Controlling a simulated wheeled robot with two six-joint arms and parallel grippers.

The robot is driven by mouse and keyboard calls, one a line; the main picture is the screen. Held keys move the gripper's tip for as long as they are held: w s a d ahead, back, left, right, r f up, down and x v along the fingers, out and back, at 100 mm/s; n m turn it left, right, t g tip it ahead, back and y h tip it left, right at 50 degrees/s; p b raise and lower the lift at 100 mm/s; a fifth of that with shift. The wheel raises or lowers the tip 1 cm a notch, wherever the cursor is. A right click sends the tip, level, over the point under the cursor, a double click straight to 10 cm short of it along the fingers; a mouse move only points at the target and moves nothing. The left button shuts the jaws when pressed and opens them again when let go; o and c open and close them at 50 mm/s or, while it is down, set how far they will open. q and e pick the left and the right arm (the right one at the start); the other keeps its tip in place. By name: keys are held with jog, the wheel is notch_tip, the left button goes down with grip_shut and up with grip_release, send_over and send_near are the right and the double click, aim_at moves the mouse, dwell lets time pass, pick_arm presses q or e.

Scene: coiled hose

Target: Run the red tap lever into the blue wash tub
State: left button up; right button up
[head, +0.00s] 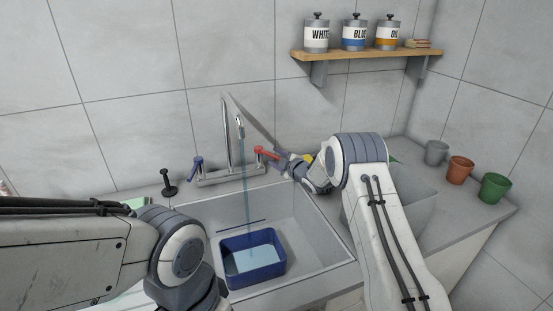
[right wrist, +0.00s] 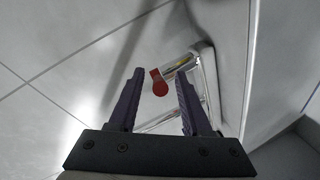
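The red tap lever (head: 265,152) is on the right side of the chrome tap (head: 231,176). It also shows in the right wrist view (right wrist: 159,84), between and just beyond my fingertips. My right gripper (head: 279,156) is open beside the lever, with nothing held between its fingers. The blue wash tub (head: 273,273) stands in the sink under the spout. A thin bluish stream (head: 246,200) falls from the spout into the tub, and pale water covers its floor. My left arm comes in at lower left; its gripper is not in view.
A blue lever (head: 196,163) is on the tap's left side. A black plug-like item (head: 168,184) stands left of the tap. Grey, brown and green cups (head: 494,187) stand on the right counter. A wall shelf (head: 366,52) holds labelled canisters. The sink (head: 309,240) has free room around the tub.

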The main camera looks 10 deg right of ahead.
jog(key=shift+s, duration=0.1)
jog(key=b+v, duration=0.2)
jog(key=v, duration=0.8)
jog(key=shift+s+d, duration=0.1)
jog(key=shift+s, duration=0.05)
dwell(6.8)
